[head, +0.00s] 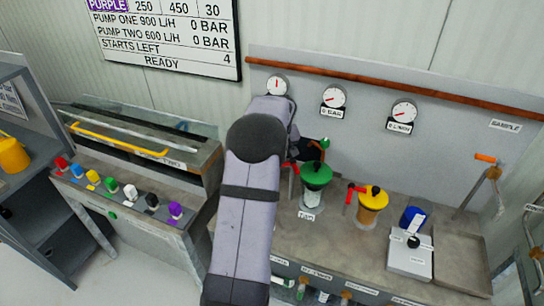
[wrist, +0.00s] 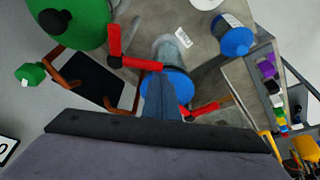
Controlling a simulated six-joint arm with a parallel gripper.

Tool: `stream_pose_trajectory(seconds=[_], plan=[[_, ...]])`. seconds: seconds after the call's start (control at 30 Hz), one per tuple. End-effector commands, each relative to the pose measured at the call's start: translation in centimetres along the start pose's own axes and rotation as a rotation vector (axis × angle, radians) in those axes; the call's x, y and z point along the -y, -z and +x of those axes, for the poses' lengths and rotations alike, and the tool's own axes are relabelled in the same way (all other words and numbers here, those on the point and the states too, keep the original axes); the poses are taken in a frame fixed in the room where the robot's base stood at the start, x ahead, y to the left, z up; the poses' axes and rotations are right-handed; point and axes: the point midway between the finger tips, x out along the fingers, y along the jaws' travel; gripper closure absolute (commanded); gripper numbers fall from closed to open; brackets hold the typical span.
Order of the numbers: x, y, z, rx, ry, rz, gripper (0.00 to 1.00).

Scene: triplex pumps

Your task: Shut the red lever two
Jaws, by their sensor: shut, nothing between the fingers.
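The green-topped pump (head: 316,176) carries a label that reads as two. Its red lever (head: 292,172) shows at the pump's left, partly hidden by my arm. In the wrist view the green pump (wrist: 82,20) is at upper left, and the red lever (wrist: 138,63) is an L shape between it and a blue-topped pump (wrist: 180,85). My gripper (wrist: 162,80) is shut and empty, over the blue pump with its tips close to the lever's right end; I cannot tell whether they touch. In the head view my arm hides the fingertips.
Another red lever (wrist: 203,109) is beside the blue pump. A yellow-topped pump (head: 373,197) with its own red lever (head: 352,192) stands right of the green one. A blue container (head: 412,218) and white scale (head: 409,255) are farther right. Gauges (head: 333,97) line the back panel.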

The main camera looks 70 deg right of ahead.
Motion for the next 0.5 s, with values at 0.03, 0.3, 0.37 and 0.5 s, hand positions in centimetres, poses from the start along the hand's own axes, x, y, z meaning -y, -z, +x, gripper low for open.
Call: stream_pose_trajectory(seconds=[0.03,0.3,0.37,0.5], plan=[[-0.1,-0.5,0.3,0.0,0.015,-0.04,1.0],[-0.1,-2.2,-0.4,0.0,0.105,-0.28,1.0],[-0.1,-2.6,-0.6,0.0,0.124,-0.335,1.0],[-0.3,-3.4,-1.0,0.0,0.17,-0.459,1.0]])
